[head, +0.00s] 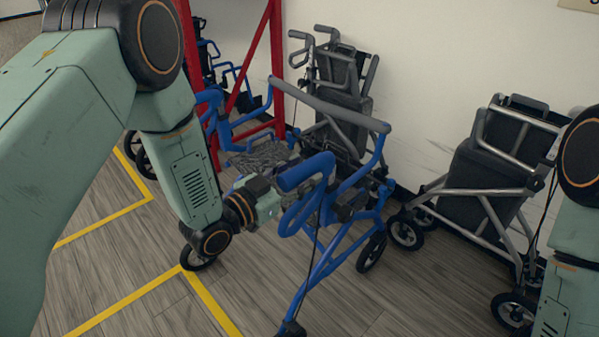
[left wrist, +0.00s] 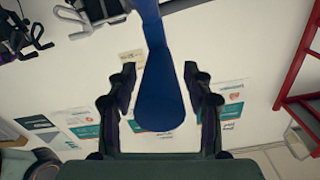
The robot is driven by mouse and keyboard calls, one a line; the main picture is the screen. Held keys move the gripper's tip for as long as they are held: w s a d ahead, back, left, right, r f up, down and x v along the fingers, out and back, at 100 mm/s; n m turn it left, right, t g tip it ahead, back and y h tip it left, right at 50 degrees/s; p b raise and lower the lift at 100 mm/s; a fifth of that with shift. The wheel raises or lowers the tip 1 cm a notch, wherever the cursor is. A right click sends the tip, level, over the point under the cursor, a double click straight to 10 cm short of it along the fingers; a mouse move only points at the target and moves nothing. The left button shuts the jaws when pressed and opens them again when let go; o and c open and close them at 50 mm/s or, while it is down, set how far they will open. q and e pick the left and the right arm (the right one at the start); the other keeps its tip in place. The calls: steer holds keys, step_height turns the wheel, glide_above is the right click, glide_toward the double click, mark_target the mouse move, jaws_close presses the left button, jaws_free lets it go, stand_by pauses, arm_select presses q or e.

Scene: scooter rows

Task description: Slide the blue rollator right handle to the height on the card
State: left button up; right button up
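The blue rollator (head: 325,235) stands unfolded on the floor in the middle of the head view. Its nearer blue handle (head: 304,172) points toward my left gripper (head: 268,190), which is right beside it. In the left wrist view the handle's rounded blue end (left wrist: 158,98) lies between the two fingers of my left gripper (left wrist: 160,100). The fingers are open, with a gap on both sides of the handle. My right arm shows at the right edge of the head view, but its gripper is out of view. I cannot make out which paper is the height card.
A grey folded rollator (head: 345,85) stands behind by the wall, and another grey one (head: 490,170) stands to the right. A red frame (head: 277,60) rises at the back left. Yellow floor lines (head: 130,300) lie at the left. Posters (left wrist: 80,118) hang on the wall.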

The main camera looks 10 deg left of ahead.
arm_select(q)
steer(key=shift+f, duration=0.1)
steer(key=v, duration=1.2)
stand_by(0.5)
steer(key=s+a+f+n+g+y, duration=0.1)
steer(key=s+f+n+g+y, duration=0.25)
steer(key=f, duration=0.45)
steer(key=s+a+f+n+g+y, duration=0.1)
steer(key=s+f+n+g+y, duration=0.25)
steer(key=f, duration=0.35)
steer(key=s+a+f+n+g+y, duration=0.1)
steer(key=s+f+g, duration=0.2)
steer(key=s, duration=0.7)
steer(key=s+a+f+n+g+y+p, duration=0.1)
steer(key=s+f+g, duration=0.3)
steer(key=s, duration=0.7)
steer(key=shift+s+f+g+y, duration=0.2)
steer(key=shift+f+g+y, duration=0.1)
steer(key=shift+g+y, duration=0.15)
